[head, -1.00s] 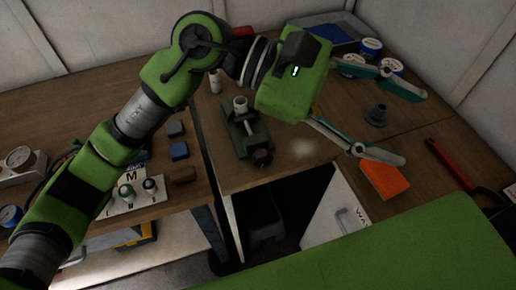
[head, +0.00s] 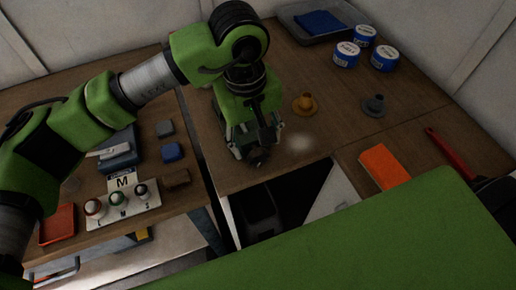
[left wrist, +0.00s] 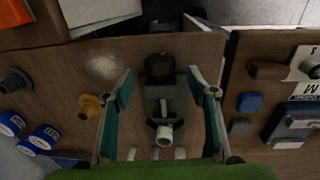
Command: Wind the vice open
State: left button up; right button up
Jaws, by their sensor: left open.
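The vice (head: 259,157) is a dark grey-green block on the workbench near its front edge. In the head view my left gripper (head: 252,141) points down over it and hides most of it. In the left wrist view the vice (left wrist: 165,92) lies between the two spread fingers of my left gripper (left wrist: 159,74), with gaps on both sides. A pale cylinder (left wrist: 165,134) shows at one end of the vice and a dark block (left wrist: 159,66) at the other. I cannot make out a winding handle clearly. My right gripper is not in view.
A yellow flanged part (head: 305,104) and a grey one (head: 374,105) stand right of the vice. Blue-labelled tubs (head: 347,55) and a grey tray (head: 316,36) are behind. An orange block (head: 384,167) lies at right. The M card (head: 123,190) and blue blocks (head: 172,152) are left.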

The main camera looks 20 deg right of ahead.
aim_at(258, 152)
pick_arm(q)
jog(key=f, duration=0.4)
jog(key=shift+d+f+p, duration=0.15)
jog(key=shift+d+p, duration=0.05)
jog(key=shift+p, duration=0.2)
jog(key=shift+f, duration=0.7)
jog(key=shift+d, duration=0.1)
jog(key=c, duration=1.1)
jog(key=h+b, duration=0.1)
jog(key=b, duration=0.2)
jog(key=h+b, duration=0.1)
jog(key=b, duration=0.3)
jog(key=shift+a+f, duration=0.2)
jog(key=shift+f, duration=0.1)
jog(key=shift+r+h+b, duration=0.2)
jog(key=shift+h+b, duration=0.2)
jog(key=shift+b, duration=0.2)
jog(key=shift+r, duration=0.1)
